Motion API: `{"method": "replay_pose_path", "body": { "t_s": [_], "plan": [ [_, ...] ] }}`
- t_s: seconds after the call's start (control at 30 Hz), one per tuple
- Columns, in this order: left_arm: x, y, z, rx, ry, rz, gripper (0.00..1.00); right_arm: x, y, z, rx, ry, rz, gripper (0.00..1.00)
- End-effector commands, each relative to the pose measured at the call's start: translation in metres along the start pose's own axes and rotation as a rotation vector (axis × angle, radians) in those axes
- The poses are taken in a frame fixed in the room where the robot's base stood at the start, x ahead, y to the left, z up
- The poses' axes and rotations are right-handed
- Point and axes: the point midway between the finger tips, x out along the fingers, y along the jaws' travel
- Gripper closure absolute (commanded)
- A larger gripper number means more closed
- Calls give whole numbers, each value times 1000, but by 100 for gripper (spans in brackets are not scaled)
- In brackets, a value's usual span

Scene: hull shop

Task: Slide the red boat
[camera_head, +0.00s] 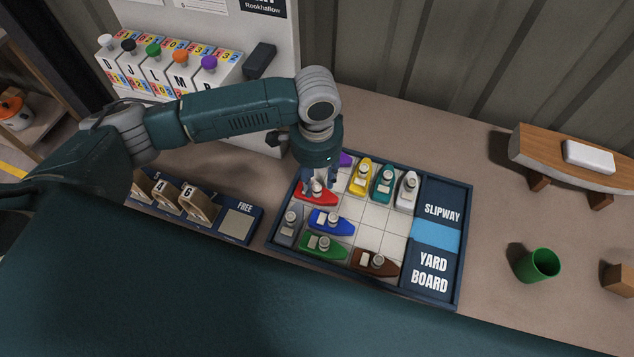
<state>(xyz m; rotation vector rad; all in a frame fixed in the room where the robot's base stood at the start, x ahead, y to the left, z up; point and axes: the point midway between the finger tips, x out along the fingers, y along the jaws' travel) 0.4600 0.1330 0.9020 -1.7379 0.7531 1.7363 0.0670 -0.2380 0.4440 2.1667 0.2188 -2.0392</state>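The red boat (314,197) lies on the yard board's grid (370,215), near its left side in the upper part. My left gripper (319,186) points down right over the red boat, with its fingers at the boat's cabin. I cannot tell whether the fingers are closed on it. A purple boat (345,160) is partly hidden behind my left gripper. A blue boat (331,222) lies just below the red one. To the right of the red boat are bare grid squares below the yellow boat (360,175). My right gripper is not in view.
A teal boat (383,184), a white boat (406,190), a grey boat (289,226), a green boat (322,246) and a brown boat (375,263) also occupy the grid. A light blue slipway strip (436,232) lies at right. A green cup (538,265) stands beyond the board.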

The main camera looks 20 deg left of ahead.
Motion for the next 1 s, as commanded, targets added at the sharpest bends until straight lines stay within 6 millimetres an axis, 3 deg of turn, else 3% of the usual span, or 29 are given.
{"method": "replay_pose_path", "body": {
  "t_s": [0.13, 0.33, 0.6, 0.8, 1.0],
  "plan": [
    [22, 1, 0, -1, -2, 1, 63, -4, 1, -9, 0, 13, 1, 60],
    [36, 0, 0, 1, 1, 0, 63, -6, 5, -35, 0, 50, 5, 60],
    [37, 0, 0, 1, 1, 0, 63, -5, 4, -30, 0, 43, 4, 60],
    [37, 0, 0, 1, 1, 0, 100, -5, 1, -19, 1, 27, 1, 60],
    [37, 0, 0, 1, 1, 0, 100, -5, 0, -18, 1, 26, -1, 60]
  ]
}}
